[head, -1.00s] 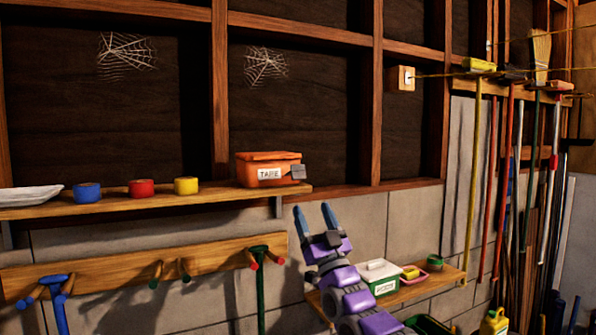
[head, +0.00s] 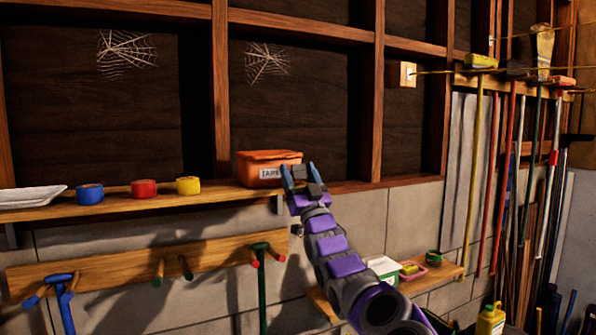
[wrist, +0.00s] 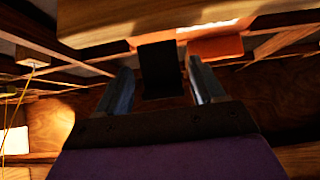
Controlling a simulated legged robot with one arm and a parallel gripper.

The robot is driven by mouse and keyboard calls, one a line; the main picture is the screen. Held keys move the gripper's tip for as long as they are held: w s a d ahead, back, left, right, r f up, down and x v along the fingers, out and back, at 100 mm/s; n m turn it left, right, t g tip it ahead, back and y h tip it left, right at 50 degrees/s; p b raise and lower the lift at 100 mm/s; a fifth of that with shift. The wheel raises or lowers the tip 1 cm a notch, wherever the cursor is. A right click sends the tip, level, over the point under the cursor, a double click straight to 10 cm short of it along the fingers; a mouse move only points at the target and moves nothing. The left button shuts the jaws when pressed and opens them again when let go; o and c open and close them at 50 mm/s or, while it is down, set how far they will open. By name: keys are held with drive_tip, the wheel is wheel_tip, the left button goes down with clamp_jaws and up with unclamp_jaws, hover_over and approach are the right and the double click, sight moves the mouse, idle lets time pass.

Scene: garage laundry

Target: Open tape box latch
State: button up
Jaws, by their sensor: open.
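The orange tape box (head: 262,160) with a white "TAPE" label sits at the right end of the upper shelf; its lid looks closed. Its grey latch (head: 299,172) sticks out at the box's right side. My gripper (head: 300,168) is open and raised to the box's right end, with a finger on either side of the latch. In the wrist view the dark latch (wrist: 158,68) shows between the fingers of my gripper (wrist: 160,82), and part of the orange box (wrist: 215,47) shows behind. I cannot tell whether a finger touches the latch.
The upper shelf (head: 150,202) holds blue (head: 90,194), red (head: 144,189) and yellow (head: 188,186) tape rolls and a white tray (head: 30,196). Its edge (wrist: 190,17) passes close to my fingers. A peg rail (head: 120,272) and a lower shelf (head: 440,278) are below.

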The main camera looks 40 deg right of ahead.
drive_tip(key=shift+w+r, duration=0.25)
drive_tip(key=c, duration=1)
drive_tip(key=shift+o, duration=0.2)
drive_tip(key=shift+r+g+y+p, duration=0.5)
drive_tip(key=shift+r+g+p, duration=0.05)
drive_tip(key=shift+g, duration=0.25)
drive_tip(key=shift+w+g+p, duration=0.1)
drive_tip(key=shift+g+p, duration=0.35)
drive_tip(key=shift+g, duration=0.05)
drive_tip(key=shift+f, duration=0.1)
drive_tip(key=o, duration=0.7)
drive_tip(key=shift+o, duration=1.3)
drive_tip(key=shift+d, duration=0.25)
